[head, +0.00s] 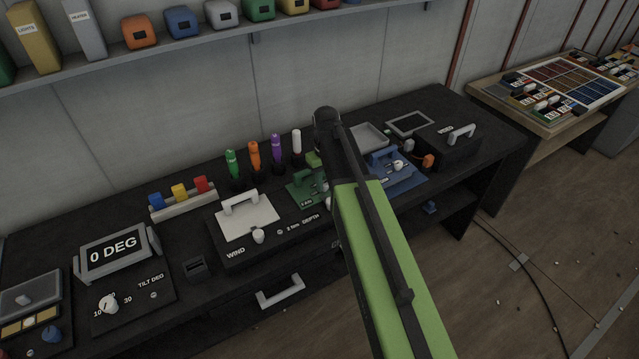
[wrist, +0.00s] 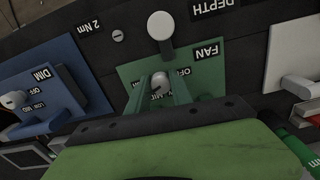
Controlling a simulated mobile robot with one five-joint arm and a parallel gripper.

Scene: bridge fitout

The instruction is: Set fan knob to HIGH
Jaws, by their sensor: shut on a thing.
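The green FAN panel (wrist: 208,78) shows upside down in the wrist view, with the labels OFF and MID readable; other markings are partly hidden. My gripper (wrist: 161,88) is over this panel, its two green fingers on either side of the pale fan knob (wrist: 160,79). It is shut on the knob. The knob's pointer direction cannot be told, since the fingers cover much of it. In the head view the green fan panel (head: 303,194) sits on the dark bench, partly behind my arm, which hides my gripper and the knob.
A white round knob (wrist: 160,26) stands close beside the fan panel, near the DEPTH label. The blue DIM panel (wrist: 38,78) with its own knob (wrist: 14,99) lies to the left in the wrist view. Several coloured markers (head: 254,155) stand behind the fan panel in the head view.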

